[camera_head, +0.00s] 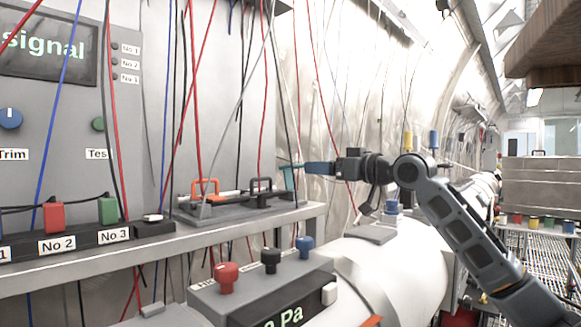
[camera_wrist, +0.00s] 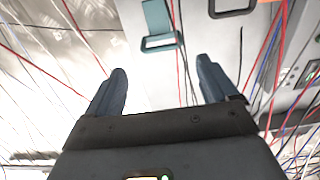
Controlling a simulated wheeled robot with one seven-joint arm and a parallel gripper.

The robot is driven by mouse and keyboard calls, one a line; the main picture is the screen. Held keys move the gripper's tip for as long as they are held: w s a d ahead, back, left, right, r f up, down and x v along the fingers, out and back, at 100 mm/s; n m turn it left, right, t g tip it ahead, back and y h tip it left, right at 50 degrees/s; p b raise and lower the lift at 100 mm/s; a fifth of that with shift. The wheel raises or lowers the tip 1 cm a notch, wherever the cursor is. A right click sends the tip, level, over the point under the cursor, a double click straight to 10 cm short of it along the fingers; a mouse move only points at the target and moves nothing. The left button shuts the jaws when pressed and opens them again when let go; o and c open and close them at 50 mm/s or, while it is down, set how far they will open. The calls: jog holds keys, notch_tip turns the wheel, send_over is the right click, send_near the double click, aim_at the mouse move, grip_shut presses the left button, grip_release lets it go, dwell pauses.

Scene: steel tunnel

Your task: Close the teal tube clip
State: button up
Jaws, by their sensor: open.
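The teal tube clip (camera_head: 289,178) is at the right end of a dark clip base (camera_head: 240,211) on the shelf. It appears to stand raised, higher than the dark clip beside it. In the wrist view the teal clip (camera_wrist: 161,43) shows a flat strap and a loop-shaped end, just beyond and between my fingertips. My gripper (camera_head: 306,168) is at the clip's right side in the head view, with its blue fingers pointing left. In the wrist view my gripper (camera_wrist: 162,80) is open, with nothing between the fingers. The fingertips partly overlap the clip in the head view, so contact is unclear.
An orange clip (camera_head: 205,187) and a dark clip (camera_head: 262,184) sit left on the same base. Red, black and blue cables hang around it. A grey shelf edge (camera_head: 270,222) runs below. A box with red (camera_head: 227,278), black and blue knobs stands in front.

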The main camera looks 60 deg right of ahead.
aim_at(300, 165)
jog(key=p+x, duration=0.1)
jog(key=x, duration=0.6)
jog(key=shift+w, duration=0.3)
jog(key=shift+s, duration=0.1)
jog(key=c, duration=1.3)
jog(key=shift+d, duration=0.1)
jog(key=shift+r+p, duration=0.15)
jog(key=shift+p, duration=0.15)
